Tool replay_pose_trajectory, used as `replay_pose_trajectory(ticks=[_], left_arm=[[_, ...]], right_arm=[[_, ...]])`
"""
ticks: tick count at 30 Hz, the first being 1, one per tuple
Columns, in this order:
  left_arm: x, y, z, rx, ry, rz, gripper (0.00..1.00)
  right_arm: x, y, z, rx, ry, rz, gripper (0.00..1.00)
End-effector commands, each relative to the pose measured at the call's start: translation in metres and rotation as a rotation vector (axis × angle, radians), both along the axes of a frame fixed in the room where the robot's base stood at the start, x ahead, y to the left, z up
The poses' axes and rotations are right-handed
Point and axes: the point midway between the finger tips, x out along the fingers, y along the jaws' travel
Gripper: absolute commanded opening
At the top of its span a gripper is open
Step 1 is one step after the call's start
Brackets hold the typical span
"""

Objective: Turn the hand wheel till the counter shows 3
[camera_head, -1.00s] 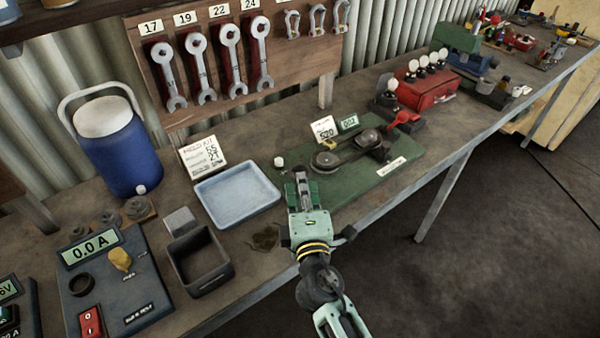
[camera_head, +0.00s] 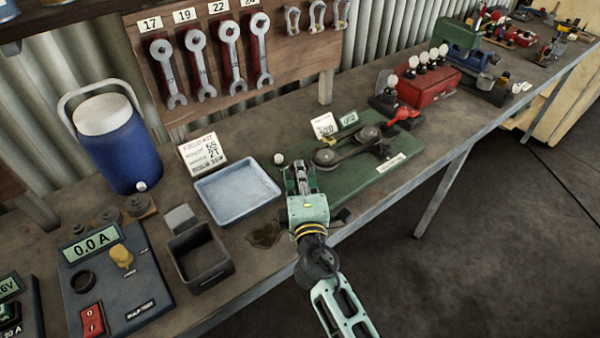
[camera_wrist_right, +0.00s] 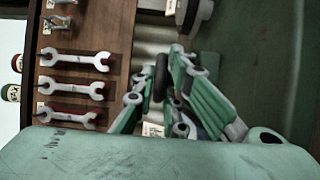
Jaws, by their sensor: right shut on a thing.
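A green board (camera_head: 345,189) on the bench carries two round dark discs, a near one (camera_head: 327,157) and a far one (camera_head: 370,135), with a dark bar or belt between them. A small counter (camera_head: 349,118) stands behind them and appears to read 002. My right gripper (camera_head: 298,172) is at the board's left end, close to the near disc. In the right wrist view its fingers (camera_wrist_right: 165,82) are shut on a small dark part (camera_wrist_right: 160,76), seemingly the hand wheel's handle; the fingers hide most of it. My left gripper is out of view.
A pale blue tray (camera_head: 237,203), a black open box (camera_head: 218,277) and a blue meter panel (camera_head: 140,265) are left of my right arm. A small white knob (camera_head: 278,159) stands beside the gripper. A red box (camera_head: 428,87) is further right. Wrenches (camera_head: 262,50) hang behind.

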Motion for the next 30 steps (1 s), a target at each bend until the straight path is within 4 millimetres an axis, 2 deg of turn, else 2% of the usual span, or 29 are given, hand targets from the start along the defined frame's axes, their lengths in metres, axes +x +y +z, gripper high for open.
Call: replay_pose_trajectory(ticks=[11, 21, 30], left_arm=[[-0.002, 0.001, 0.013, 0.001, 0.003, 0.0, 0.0], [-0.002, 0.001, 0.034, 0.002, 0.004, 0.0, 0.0], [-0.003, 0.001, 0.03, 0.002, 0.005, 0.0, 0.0]], right_arm=[[0.0, -0.003, 0.002, -0.004, 0.001, 0.092, 0.0], [0.003, -0.008, 0.002, -0.009, 0.001, 0.366, 0.0], [0.005, -0.011, -0.002, -0.006, 0.001, 0.622, 0.0]])
